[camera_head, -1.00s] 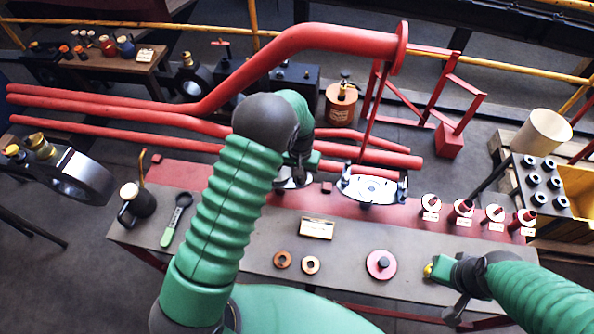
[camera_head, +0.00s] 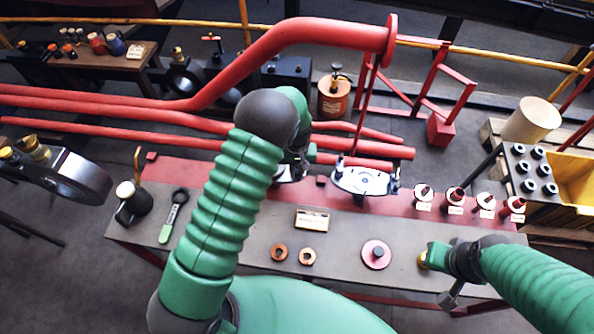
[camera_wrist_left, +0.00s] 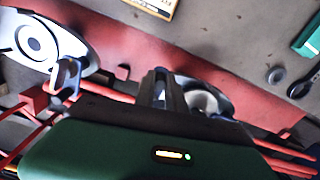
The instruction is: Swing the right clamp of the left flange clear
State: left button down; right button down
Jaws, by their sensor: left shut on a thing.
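The left flange (camera_head: 288,176) is a pale disc at the red strip, mostly hidden behind my left arm. In the left wrist view it (camera_wrist_left: 207,100) is partly covered by my left gripper (camera_wrist_left: 161,92). That gripper (camera_head: 297,165) is shut at the flange's right side on a small grey part, apparently the right clamp; the grip itself is largely hidden. I cannot tell how far the clamp is turned. The right flange (camera_head: 362,181) is a white disc with clamps at both sides. My right gripper (camera_head: 431,256) is low at the bench's right, by a small yellowish thing; its jaws are unclear.
The bench (camera_head: 340,248) holds a small labelled box (camera_head: 312,220), two copper rings, a red disc (camera_head: 376,254), a green-handled tool (camera_head: 173,216) and several labelled red parts at the right. Red pipes (camera_head: 120,118) run behind the flanges.

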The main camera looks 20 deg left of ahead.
aim_at(298, 172)
pick_arm(q)
jog(key=c, duration=1.4)
grip_release()
jog(key=shift+d, duration=0.1)
notch_tip(298, 172, up, 17)
jog(key=shift+f+p, duration=0.15)
jog(key=shift+p, duration=0.6)
